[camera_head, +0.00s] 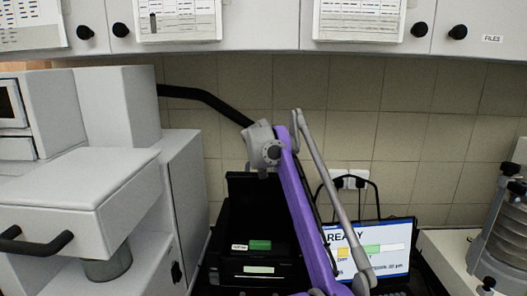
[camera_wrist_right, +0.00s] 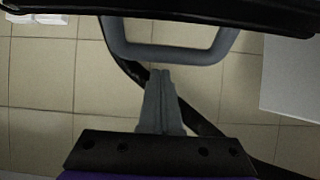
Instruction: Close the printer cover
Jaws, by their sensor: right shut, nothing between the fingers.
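The black printer (camera_head: 226,253) stands on the counter below the middle of the head view. Its black cover (camera_head: 239,187) stands raised at the back, partly hidden by my right arm. My right gripper (camera_wrist_right: 160,74) shows in the wrist view with its fingers shut and nothing between them. Its tips lie near a grey loop-shaped bar (camera_wrist_right: 170,54) under a dark edge; I cannot tell whether they touch. In the head view my right wrist is at the cover's upper right, and the fingers cannot be made out. My left gripper is not in view.
A lit screen (camera_head: 392,246) stands right of the printer. A white unit with a black-handled drawer (camera_head: 75,198) fills the left. A black hose (camera_head: 204,96) crosses behind my wrist. A sieve stack (camera_head: 497,235) is at far right. Cabinets (camera_head: 265,25) hang above.

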